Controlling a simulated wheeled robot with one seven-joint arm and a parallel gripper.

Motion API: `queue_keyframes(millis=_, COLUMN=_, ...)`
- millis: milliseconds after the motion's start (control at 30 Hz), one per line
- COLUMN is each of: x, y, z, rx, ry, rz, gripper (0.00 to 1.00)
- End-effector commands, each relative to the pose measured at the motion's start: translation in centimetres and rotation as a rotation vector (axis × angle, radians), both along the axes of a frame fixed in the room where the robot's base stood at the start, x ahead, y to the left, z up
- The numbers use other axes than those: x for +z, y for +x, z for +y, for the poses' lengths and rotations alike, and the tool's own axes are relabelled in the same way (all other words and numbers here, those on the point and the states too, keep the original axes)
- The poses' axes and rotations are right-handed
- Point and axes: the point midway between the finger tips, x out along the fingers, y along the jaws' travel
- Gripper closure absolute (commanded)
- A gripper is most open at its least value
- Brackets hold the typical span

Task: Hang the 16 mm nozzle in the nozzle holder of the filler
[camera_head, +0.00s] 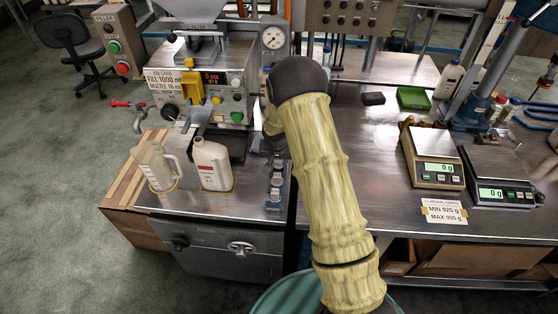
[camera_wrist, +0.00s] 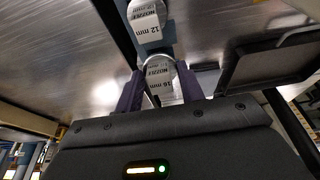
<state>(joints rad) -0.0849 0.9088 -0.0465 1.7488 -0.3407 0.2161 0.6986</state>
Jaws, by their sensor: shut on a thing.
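My gripper (camera_wrist: 160,82) is shut on the 16 mm nozzle (camera_wrist: 163,88), a pale block with a printed label, seen between the two dark purple fingers in the wrist view. A 12 mm nozzle (camera_wrist: 148,28) stands just beyond it in line, on a blue-grey strip. In the head view my arm hides most of the gripper and the held nozzle. The filler (camera_head: 232,82) stands at the back left with a job card (camera_head: 172,80) reading fill 1000 ml, nozzle 16 mm. I cannot clearly make out its nozzle holder.
A narrow rack (camera_head: 275,190) stands on the steel bench right of two white jugs (camera_head: 155,166) (camera_head: 212,164). Two scales (camera_head: 436,158) (camera_head: 504,176) and a green tray (camera_head: 413,98) are on the right. The bench between my arm and the scales is mostly clear.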

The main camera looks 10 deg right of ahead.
Motion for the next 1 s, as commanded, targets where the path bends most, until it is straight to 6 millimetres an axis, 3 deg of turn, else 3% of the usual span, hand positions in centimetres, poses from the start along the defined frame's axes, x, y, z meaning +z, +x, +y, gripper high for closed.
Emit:
queue_keyframes(millis=167, x=-2.3, y=0.6, z=-0.3, rx=0.000, ry=-0.001, rz=0.004, gripper=0.86)
queue_keyframes(millis=733, x=-1.6, y=2.0, z=-0.7, rx=-0.003, ry=0.096, rz=0.286, gripper=0.86)
queue_keyframes(millis=1000, x=-3.0, y=1.9, z=-0.6, rx=0.000, ry=0.093, rz=0.286, gripper=0.86)
